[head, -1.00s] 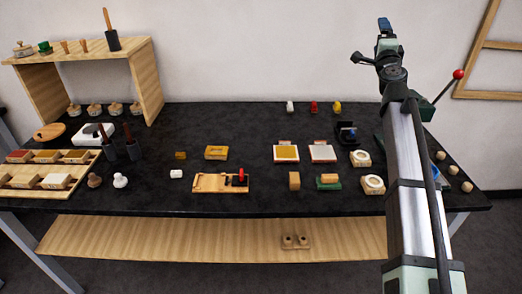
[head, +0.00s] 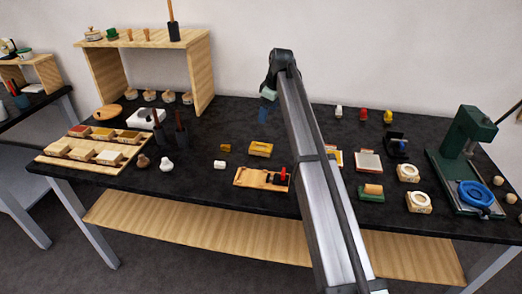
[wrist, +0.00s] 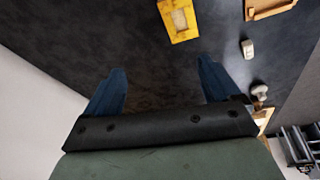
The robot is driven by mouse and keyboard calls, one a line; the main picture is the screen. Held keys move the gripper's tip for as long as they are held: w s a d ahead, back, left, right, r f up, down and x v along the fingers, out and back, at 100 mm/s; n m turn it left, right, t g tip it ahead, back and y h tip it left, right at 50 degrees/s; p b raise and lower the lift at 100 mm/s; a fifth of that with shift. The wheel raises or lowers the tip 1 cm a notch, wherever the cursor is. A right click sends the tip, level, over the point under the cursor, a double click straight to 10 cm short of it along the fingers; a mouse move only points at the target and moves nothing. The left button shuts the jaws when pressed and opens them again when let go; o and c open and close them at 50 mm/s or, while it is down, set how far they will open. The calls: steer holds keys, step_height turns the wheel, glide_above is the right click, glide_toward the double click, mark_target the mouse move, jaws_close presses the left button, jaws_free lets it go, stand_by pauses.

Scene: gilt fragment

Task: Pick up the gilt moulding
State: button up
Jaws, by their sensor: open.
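A small dark-gold block (head: 225,148), which looks like the gilt moulding, lies on the black table (head: 215,190) left of centre. A larger yellow piece (head: 260,149) lies just right of it, and I cannot be sure which is the moulding. The larger piece shows at the top of the wrist view (wrist: 180,18); the small block is not visible there. My gripper (head: 267,108) is above the table, behind both pieces and apart from them. In the wrist view its blue fingers (wrist: 163,85) are spread with nothing between them.
A white block (head: 219,165) lies in front of the small gold block. A wooden board with a red knob (head: 250,178) is close by. Dark upright holders (head: 182,136) and a wooden shelf (head: 203,75) stand left. A green press (head: 465,150) stands right.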

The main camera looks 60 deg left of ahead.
steer(key=s+f+n+h, duration=0.1)
steer(key=s+n+h, duration=0.1)
steer(key=s+h, duration=0.15)
glide_above(261, 148)
steer(key=shift+y, duration=0.25)
steer(key=f, duration=0.8)
steer(key=shift+s+d, duration=0.2)
steer(key=shift+s, duration=0.2)
steer(key=shift+w+a+f, duration=0.15)
steer(key=shift+w+f, duration=0.05)
steer(key=shift+f, duration=1.3)
steer(key=shift+w+a+f, duration=0.1)
steer(key=shift+w+f, duration=0.05)
steer(key=shift+f, duration=1.35)
steer(key=shift+c, duration=0.2)
steer(key=c, duration=1.1)
steer(key=shift+r, duration=0.15)
